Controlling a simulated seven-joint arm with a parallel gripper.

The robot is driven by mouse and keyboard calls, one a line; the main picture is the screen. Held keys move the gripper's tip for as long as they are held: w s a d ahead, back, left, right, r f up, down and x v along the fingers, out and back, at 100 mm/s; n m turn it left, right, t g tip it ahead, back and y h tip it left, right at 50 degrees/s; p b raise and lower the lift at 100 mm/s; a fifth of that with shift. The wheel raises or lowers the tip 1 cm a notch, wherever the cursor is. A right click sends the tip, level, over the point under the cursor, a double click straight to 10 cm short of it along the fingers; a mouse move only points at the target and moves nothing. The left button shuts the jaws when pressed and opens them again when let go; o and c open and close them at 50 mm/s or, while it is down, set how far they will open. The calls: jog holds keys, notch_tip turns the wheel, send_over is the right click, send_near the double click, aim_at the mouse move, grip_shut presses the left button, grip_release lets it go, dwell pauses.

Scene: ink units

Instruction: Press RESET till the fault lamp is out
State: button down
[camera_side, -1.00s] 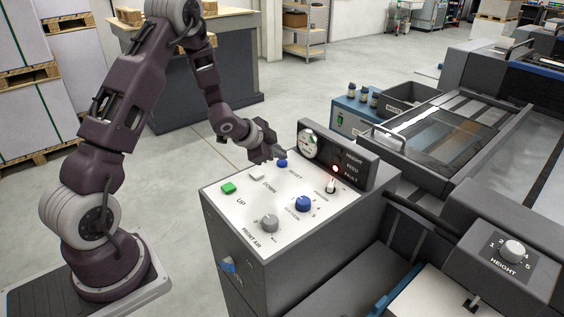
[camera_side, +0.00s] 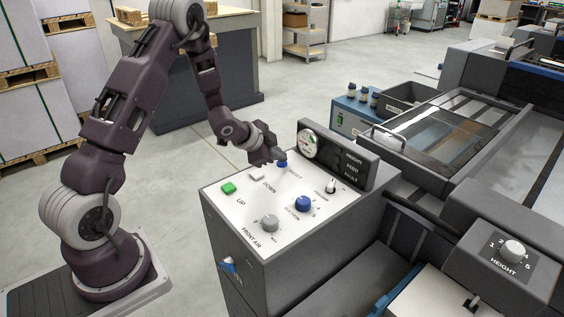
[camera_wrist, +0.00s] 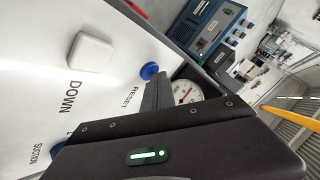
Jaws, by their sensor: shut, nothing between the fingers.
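The blue RESET button (camera_side: 282,164) is at the back edge of the white panel, and it also shows in the wrist view (camera_wrist: 149,71). My gripper (camera_side: 281,155) is shut and empty, with its fingertips right at the RESET button. In the wrist view the fingers (camera_wrist: 157,82) end close beside the button; I cannot tell whether they touch it. The fault lamp (camera_side: 336,170), beside the word FAULT on the upright display, is dark.
The panel also carries a green UP button (camera_side: 228,188), a white DOWN button (camera_side: 256,174), a blue SUCTION knob (camera_side: 303,203) and a grey FRONT AIR knob (camera_side: 269,223). A round gauge (camera_side: 307,144) stands close behind the RESET button.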

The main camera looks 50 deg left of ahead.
aim_at(279, 164)
jog(key=shift+r, duration=0.8)
jog(key=shift+r, duration=2.5)
